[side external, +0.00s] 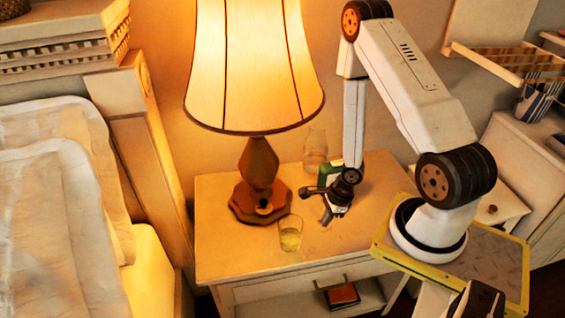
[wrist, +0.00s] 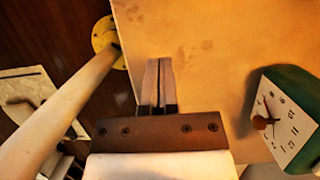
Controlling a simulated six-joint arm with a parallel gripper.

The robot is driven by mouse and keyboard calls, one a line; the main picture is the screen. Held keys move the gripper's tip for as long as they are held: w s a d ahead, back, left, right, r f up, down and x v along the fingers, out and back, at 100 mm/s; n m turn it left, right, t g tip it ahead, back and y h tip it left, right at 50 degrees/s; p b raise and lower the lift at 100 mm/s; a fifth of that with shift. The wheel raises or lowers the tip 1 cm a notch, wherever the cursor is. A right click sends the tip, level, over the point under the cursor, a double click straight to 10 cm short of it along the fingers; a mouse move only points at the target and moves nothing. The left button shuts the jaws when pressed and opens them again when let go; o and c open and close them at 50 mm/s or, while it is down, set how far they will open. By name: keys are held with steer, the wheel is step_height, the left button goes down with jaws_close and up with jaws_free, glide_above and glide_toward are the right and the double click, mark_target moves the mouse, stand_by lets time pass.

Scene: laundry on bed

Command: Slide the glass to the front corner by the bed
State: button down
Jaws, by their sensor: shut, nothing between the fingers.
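The clear glass (side external: 290,233) stands upright on the nightstand (side external: 225,235), close to its front edge and in front of the lamp base. It holds a little yellowish liquid, or lamp light tints it. The front corner by the bed is at the lower left of the top and is bare. My gripper (side external: 326,217) is low over the top, to the right of the glass and apart from it. In the wrist view my fingers (wrist: 158,65) are together and empty over the wooden top. The glass does not show in the wrist view.
A lamp (side external: 260,165) stands behind the glass, its wide shade overhanging. A green clock (wrist: 285,85) and a clear carafe (side external: 315,150) stand at the back, near my gripper. The bed (side external: 70,230) is at left. A red book (side external: 342,295) lies on the shelf below.

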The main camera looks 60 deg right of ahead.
mark_target(302, 227)
steer(key=shift+v, duration=2.05)
steer(key=c, duration=0.7)
jaws_free()
steer(key=shift+c, duration=0.2)
steer(key=shift+w+a+r+n+g+h, duration=0.1)
steer(key=shift+w+a+n+g+h, duration=0.25)
steer(key=shift+w+a+n, duration=0.8)
steer(key=shift+w+a+r+n+g+h, duration=0.1)
steer(key=shift+w+a+n+g+h, duration=0.25)
steer(key=shift+a+n, duration=1.4)
steer(key=shift+w+a+r+n+g+h, duration=0.15)
steer(key=shift+w+a+n+h, duration=0.6)
steer(key=shift+n, duration=1.35)
steer(key=shift+w+d+y, duration=0.1)
steer(key=shift+w+y, duration=0.05)
steer(key=shift+y, duration=0.1)
steer(key=shift+f, duration=0.25)
